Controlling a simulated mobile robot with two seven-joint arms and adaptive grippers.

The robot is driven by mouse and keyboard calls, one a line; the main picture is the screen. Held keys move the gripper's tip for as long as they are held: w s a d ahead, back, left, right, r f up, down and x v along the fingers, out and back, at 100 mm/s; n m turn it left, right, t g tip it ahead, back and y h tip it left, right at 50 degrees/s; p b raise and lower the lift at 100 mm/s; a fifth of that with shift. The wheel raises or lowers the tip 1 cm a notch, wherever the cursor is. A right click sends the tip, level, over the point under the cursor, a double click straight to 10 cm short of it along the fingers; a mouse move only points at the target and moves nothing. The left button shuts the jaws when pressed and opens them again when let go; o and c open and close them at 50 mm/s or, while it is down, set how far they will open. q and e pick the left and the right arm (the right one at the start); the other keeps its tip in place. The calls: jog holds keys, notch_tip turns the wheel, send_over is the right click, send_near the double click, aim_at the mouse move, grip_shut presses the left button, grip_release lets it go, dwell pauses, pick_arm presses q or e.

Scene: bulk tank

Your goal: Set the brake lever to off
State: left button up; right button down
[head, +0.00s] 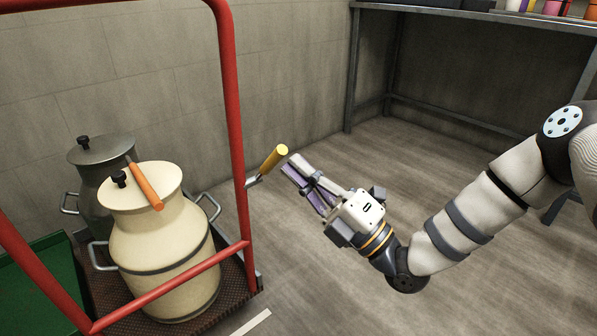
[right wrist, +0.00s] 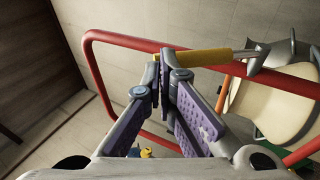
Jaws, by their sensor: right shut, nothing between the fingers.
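The brake lever (head: 268,165) has a yellow grip on a grey metal arm and sits at the right side of the red-framed cart. Its yellow grip tilts up to the right in the head view. My right gripper (head: 292,168) is shut and empty, with its fingertips just right of the yellow grip. In the right wrist view the yellow grip (right wrist: 205,57) runs right from behind the fingertips (right wrist: 164,68). I cannot tell whether they touch it. My left gripper is out of view.
The cart's red tube frame (head: 232,100) rises left of the lever. On its dark deck stand a cream can (head: 165,245) with an orange bar (head: 144,185) at its lid, and a grey can (head: 100,150). A metal table (head: 354,70) stands at the back. The floor between is clear.

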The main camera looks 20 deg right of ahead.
jog(key=shift+w+a+r, duration=0.15)
jog(key=shift+w, duration=0.05)
